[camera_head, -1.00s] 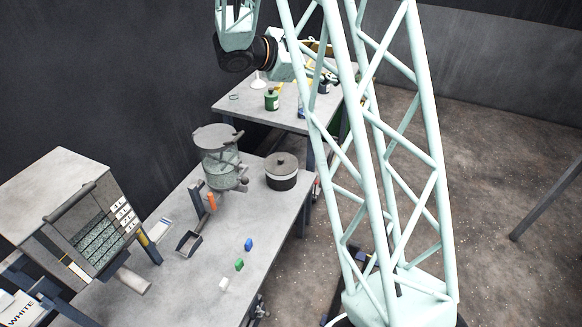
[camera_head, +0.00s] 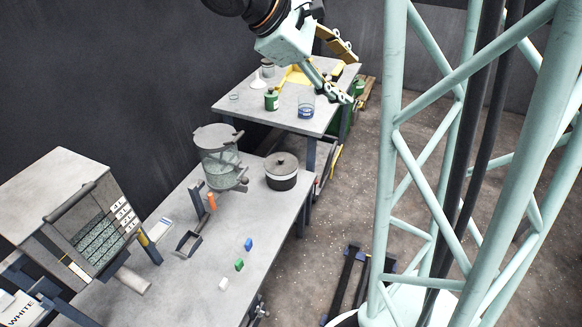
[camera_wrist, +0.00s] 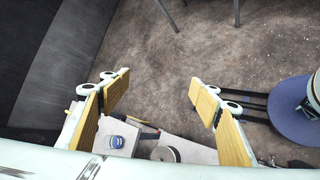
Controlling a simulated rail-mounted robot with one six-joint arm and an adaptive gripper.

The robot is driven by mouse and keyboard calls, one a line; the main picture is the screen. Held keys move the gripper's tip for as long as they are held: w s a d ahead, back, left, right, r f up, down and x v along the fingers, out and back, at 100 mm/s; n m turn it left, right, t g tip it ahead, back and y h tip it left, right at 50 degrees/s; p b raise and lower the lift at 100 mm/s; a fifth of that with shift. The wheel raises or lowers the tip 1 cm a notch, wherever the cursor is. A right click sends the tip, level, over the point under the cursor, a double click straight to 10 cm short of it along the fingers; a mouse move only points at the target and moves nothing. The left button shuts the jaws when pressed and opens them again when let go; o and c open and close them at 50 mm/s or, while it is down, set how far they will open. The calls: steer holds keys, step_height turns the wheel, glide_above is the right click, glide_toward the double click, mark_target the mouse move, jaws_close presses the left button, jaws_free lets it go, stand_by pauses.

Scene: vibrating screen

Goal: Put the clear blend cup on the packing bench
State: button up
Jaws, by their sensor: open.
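A clear cup with blue in its lower part (camera_head: 305,108) stands upright on the far grey bench (camera_head: 285,118), near its front right. I take it for the clear blend cup. It also shows in the wrist view (camera_wrist: 117,142), low and left of centre. My gripper (camera_head: 348,72) is open and empty, above the right side of the far bench. In the wrist view its yellow-padded fingers (camera_wrist: 160,85) are spread wide, with floor between their tips. I cannot tell which of the two benches is the packing bench.
The near bench (camera_head: 265,215) holds a lidded pot (camera_head: 282,172), a clear drum on a stand (camera_head: 220,160), small blocks (camera_head: 239,265) and a cabinet (camera_head: 75,215). A green bottle (camera_head: 271,100), a white funnel (camera_head: 257,80) and a yellow item (camera_head: 293,76) stand on the far bench.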

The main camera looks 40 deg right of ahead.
steer(key=s+a+m+t+y, duration=0.2)
steer(key=s+a, duration=0.4)
steer(key=a, duration=0.4)
steer(key=s+a+r+m+t+y, duration=0.1)
steer(key=s+a+m+y, duration=0.1)
steer(key=s+a+y, duration=0.2)
steer(key=s+a+m+t+y, duration=0.2)
steer(key=s+a, duration=0.8)
steer(key=a, duration=0.6)
steer(key=shift+s+a+r+t+y, duration=0.15)
steer(key=shift+s+r+t+y, duration=0.15)
steer(key=shift+y, duration=0.5)
